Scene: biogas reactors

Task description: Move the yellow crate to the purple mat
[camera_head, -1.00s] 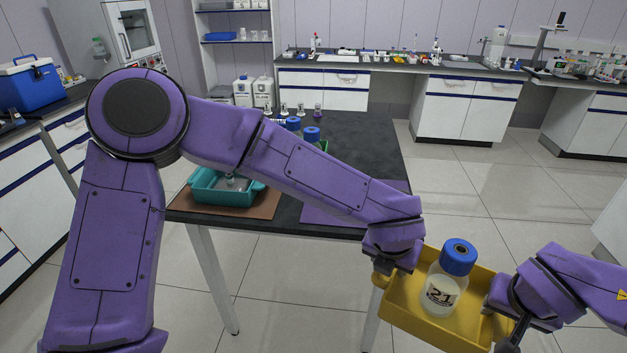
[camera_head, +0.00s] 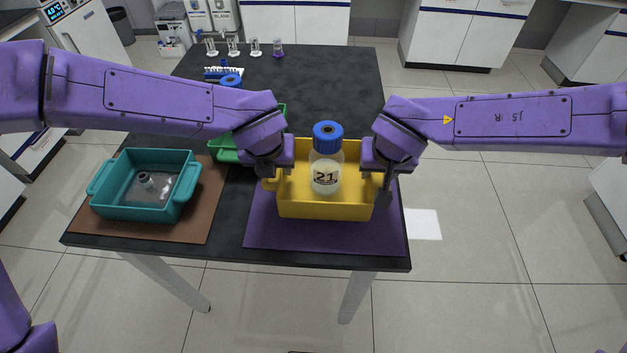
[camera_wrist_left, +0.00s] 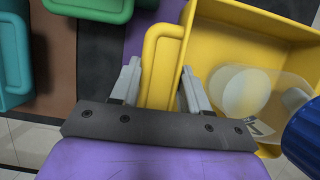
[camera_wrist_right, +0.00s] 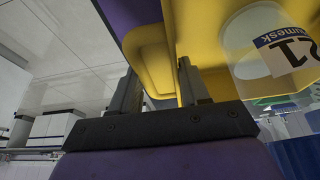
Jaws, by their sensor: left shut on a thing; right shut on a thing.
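The yellow crate (camera_head: 325,210) is over the purple mat (camera_head: 262,232) at the table's front right. I cannot tell whether it rests on the mat or hangs just above it. A clear bottle marked 21 with a blue cap (camera_head: 326,165) stands upright inside it. My left gripper (camera_head: 270,176) is shut on the crate's left handle, which shows between its fingers in the left wrist view (camera_wrist_left: 160,82). My right gripper (camera_head: 385,178) is shut on the right handle, seen in the right wrist view (camera_wrist_right: 155,70).
A teal crate (camera_head: 140,213) with a clear item inside sits on a brown mat (camera_head: 200,228) at the left. Small glass items line the table's far edge.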

